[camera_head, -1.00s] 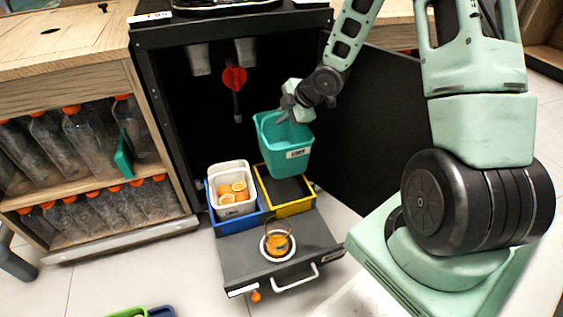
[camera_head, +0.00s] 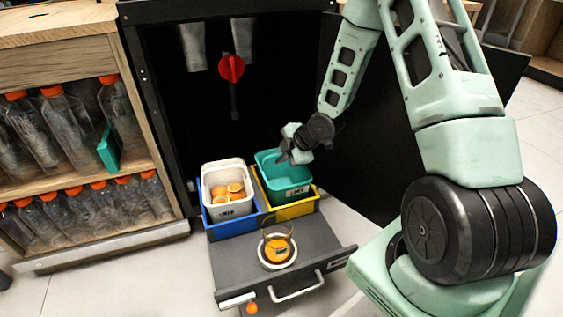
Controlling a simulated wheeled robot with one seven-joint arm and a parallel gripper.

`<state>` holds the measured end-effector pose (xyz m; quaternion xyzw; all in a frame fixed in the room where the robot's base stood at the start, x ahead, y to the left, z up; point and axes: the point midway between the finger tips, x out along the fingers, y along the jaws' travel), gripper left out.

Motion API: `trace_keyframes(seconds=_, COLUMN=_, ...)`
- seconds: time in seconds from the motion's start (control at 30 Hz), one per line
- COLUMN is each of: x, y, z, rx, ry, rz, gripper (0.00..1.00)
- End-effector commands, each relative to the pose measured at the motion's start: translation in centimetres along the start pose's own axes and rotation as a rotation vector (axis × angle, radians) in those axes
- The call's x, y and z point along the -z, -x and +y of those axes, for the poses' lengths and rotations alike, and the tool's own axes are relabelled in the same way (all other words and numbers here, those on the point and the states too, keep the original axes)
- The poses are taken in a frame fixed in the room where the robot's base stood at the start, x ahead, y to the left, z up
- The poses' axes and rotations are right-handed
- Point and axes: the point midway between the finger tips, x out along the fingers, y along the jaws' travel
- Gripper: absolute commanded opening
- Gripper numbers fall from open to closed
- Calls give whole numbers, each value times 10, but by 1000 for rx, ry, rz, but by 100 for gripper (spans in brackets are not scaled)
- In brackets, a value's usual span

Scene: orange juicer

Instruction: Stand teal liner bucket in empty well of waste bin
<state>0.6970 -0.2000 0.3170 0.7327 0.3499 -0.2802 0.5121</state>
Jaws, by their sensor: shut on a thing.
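The teal liner bucket (camera_head: 286,184) is upright and sits partly down inside the yellow-rimmed well (camera_head: 292,210) of the waste bin. Its upper part and label stand above the yellow rim. I cannot tell whether its base touches the well floor.
A glass of orange juice (camera_head: 277,250) stands on the pulled-out drawer shelf (camera_head: 240,265) in front of the wells. The dark cabinet surrounds the wells, with its open door (camera_head: 385,150) at right. A bottle shelf (camera_head: 85,165) is at left.

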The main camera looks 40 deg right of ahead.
Motion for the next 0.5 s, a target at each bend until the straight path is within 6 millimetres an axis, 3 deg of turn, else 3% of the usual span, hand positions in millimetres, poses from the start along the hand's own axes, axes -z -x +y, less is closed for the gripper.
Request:
trace_keyframes(seconds=0.23, x=-1, y=-1, z=-1, rx=-1, ry=1, rz=0, gripper=0)
trace_keyframes(seconds=0.27, x=-1, y=-1, z=-1, rx=-1, ry=1, rz=0, gripper=17)
trace_keyframes(seconds=0.3, x=-1, y=-1, z=-1, rx=-1, ry=1, rz=0, gripper=28)
trace_keyframes(seconds=0.5, x=0, y=-1, z=-1, rx=-1, ry=1, rz=0, gripper=31)
